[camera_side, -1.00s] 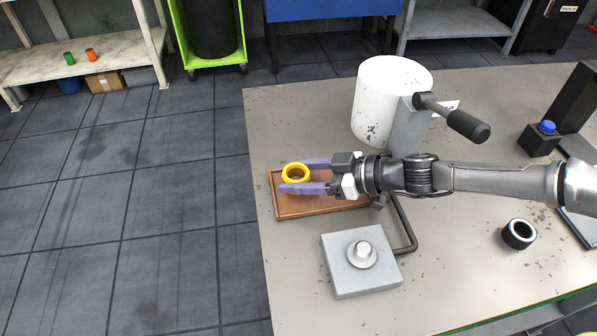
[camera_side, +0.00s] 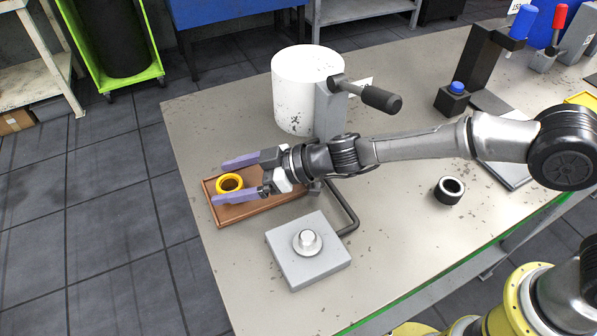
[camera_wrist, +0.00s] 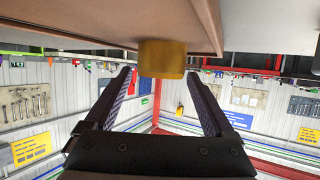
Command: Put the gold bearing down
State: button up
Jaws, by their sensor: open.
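The gold bearing (camera_side: 230,183), a yellow ring, rests upright on its flat face in the shallow copper-brown tray (camera_side: 262,213), towards its left end. My gripper (camera_side: 221,182) is open, with one purple finger on each side of the bearing and visible gaps between. In the wrist view, the bearing (camera_wrist: 162,60) shows against the tray (camera_wrist: 205,28) at the top of the picture. My open fingers (camera_wrist: 157,76) stand apart on either side of it there, holding nothing.
A white cylinder (camera_side: 300,88) with a black-handled lever (camera_side: 381,99) stands behind the tray. A grey block with a knob (camera_side: 308,262) sits in front. A black ring (camera_side: 449,190) lies to the right. The table (camera_side: 400,225) is clear around it.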

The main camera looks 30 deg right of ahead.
jog(key=shift+r, duration=0.55)
jog(key=v, duration=0.5)
jog(key=shift+s+d+f, duration=0.1)
jog(key=shift+s+d, duration=0.05)
jog(key=shift+d, duration=0.25)
jog(key=s+d, duration=0.2)
jog(key=d, duration=0.1)
jog(key=s+d, duration=0.1)
jog(key=d, duration=0.2)
jog(key=s+d, duration=0.2)
jog(key=d, duration=0.1)
jog(key=shift+s+d, duration=0.3)
jog(key=shift+s, duration=0.1)
jog(key=shift+d+r, duration=0.25)
jog(key=shift+r, duration=0.05)
jog(key=s+d+r+m+h, duration=0.3)
jog(key=s+d+m+h, duration=0.1)
jog(key=s+d, duration=0.3)
jog(key=s+d+r+m+h, duration=0.3)
jog(key=s+d, duration=0.4)
jog(key=d, duration=0.3)
jog(key=s+d+r+m+g+h, duration=0.1)
jog(key=s+d+r+m+h, duration=0.3)
jog(key=s+d, duration=0.3)
jog(key=shift+d+r+m+h, duration=0.3)
jog(key=shift+d+m, duration=0.2)
jog(key=shift+d, duration=0.7)
